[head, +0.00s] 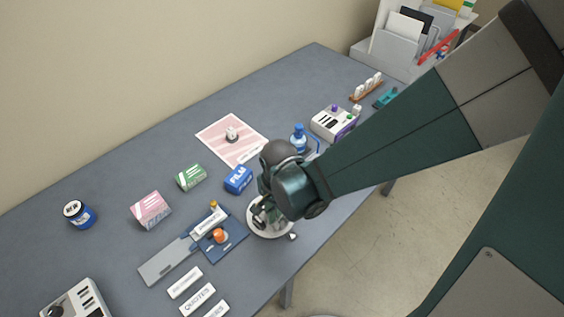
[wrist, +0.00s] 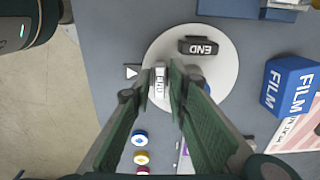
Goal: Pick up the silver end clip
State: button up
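The silver end clip (wrist: 159,84) lies on a round white dish (wrist: 226,84) in the wrist view, with its END label showing. My gripper (wrist: 160,78) is over the dish with its two fingers on either side of the clip. The fingers look open, with only narrow gaps to the clip; I cannot tell whether either one touches it. A black END clip (wrist: 198,46) lies on the same dish, just beyond. In the head view my gripper (head: 266,216) is low over the white dish (head: 283,234), and the silver clip is hard to make out there.
A blue FILM box (head: 239,179) stands beside the dish. A blue board (head: 232,249) with a grey strip lies to the left. A blue bottle (head: 299,137) and a white device (head: 334,122) stand farther back. The table's front edge is close to the dish.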

jog(key=shift+f, duration=0.35)
jog(key=shift+c, duration=0.2)
jog(key=c, duration=0.4)
jog(key=shift+r, duration=0.1)
jog(key=shift+r+p, duration=0.9)
jog(key=shift+r, duration=4)
